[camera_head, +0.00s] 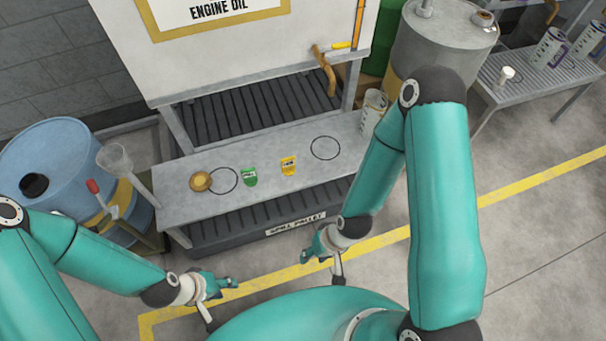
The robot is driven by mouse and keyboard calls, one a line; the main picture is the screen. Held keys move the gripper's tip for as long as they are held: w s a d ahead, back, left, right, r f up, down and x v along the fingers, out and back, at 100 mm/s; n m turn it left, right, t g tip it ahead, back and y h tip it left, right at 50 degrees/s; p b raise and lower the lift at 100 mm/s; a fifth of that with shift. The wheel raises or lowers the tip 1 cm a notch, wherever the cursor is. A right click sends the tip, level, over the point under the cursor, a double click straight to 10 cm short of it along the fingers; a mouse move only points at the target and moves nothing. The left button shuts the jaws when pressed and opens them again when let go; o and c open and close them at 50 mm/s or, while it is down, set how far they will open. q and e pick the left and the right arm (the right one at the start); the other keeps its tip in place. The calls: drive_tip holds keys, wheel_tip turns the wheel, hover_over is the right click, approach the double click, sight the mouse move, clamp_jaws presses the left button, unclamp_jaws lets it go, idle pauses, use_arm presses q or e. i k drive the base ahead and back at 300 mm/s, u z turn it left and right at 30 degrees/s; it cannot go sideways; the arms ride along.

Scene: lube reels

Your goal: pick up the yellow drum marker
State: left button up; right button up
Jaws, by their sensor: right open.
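The yellow drum marker (289,166), a small yellow tag with dark print, lies on the grey metal shelf (200,211) between a green marker (249,177) and a drawn black circle (325,148). My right gripper (312,255) is open, in front of the shelf's edge and below the yellow marker in the picture, apart from it. My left gripper (232,283) is further left and nearer to me, over the floor, away from both markers; its finger opening is too small to make out.
A brass-coloured round piece (200,181) lies beside another drawn circle. A blue drum (60,165) and a clear funnel (115,158) stand at left. A spill pallet (296,225) lies beneath the shelf. A white container (373,108) stands at its right end.

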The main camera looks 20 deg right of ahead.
sight(288, 164)
drive_tip(key=u, duration=0.15)
drive_tip(key=i, duration=0.85)
drive_tip(key=z, duration=0.05)
